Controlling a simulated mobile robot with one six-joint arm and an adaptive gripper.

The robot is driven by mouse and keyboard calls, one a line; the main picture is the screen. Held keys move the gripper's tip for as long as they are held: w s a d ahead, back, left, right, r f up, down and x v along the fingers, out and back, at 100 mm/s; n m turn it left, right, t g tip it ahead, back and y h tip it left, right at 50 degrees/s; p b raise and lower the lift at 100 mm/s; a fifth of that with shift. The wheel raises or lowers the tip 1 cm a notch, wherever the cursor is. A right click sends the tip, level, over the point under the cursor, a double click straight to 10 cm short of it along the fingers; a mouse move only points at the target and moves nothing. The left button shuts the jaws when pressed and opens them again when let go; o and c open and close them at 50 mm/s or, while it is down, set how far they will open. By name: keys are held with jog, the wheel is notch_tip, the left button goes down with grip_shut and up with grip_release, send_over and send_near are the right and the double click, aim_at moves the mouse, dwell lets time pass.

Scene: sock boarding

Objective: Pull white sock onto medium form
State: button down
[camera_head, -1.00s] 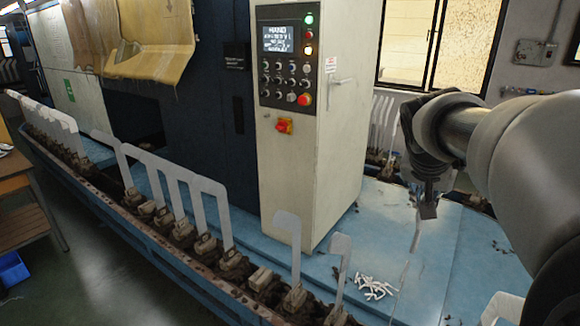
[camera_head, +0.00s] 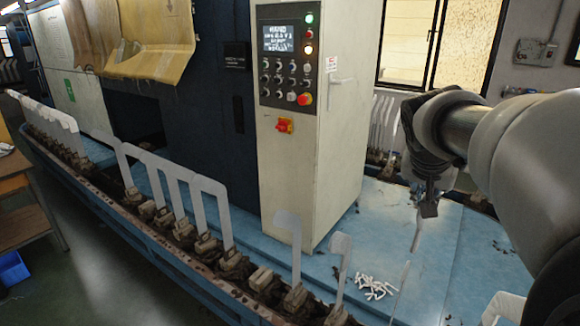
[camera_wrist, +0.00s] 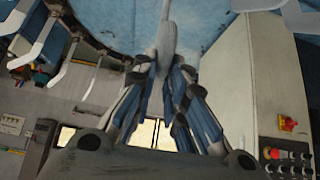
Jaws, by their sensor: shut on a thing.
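My gripper (camera_head: 429,208) hangs over the blue deck at the right of the head view, its fingers shut on a pale grey-white strip, the white sock (camera_head: 417,234). The sock hangs down, slightly tilted. In the wrist view my fingers (camera_wrist: 167,68) close on the sock (camera_wrist: 168,36), which extends toward the top edge. Below the sock in the head view stands a thin form (camera_head: 401,287), seen nearly edge-on; a small gap shows between them. Other forms stand to its left, a tall one (camera_head: 290,240) and a shorter one (camera_head: 342,268). I cannot tell which is the medium form.
A row of flat forms (camera_head: 197,205) runs along the rail at left. A machine cabinet with a control panel (camera_head: 287,60) stands behind. Small white pieces (camera_head: 375,288) lie on the blue deck (camera_head: 385,235). A white object (camera_head: 503,308) shows at the bottom right.

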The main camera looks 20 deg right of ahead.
jog(key=shift+f+b, duration=4.75)
jog(key=shift+f, duration=4.55)
jog(key=c, duration=1.5)
grip_release()
jog(key=shift+c, duration=0.2)
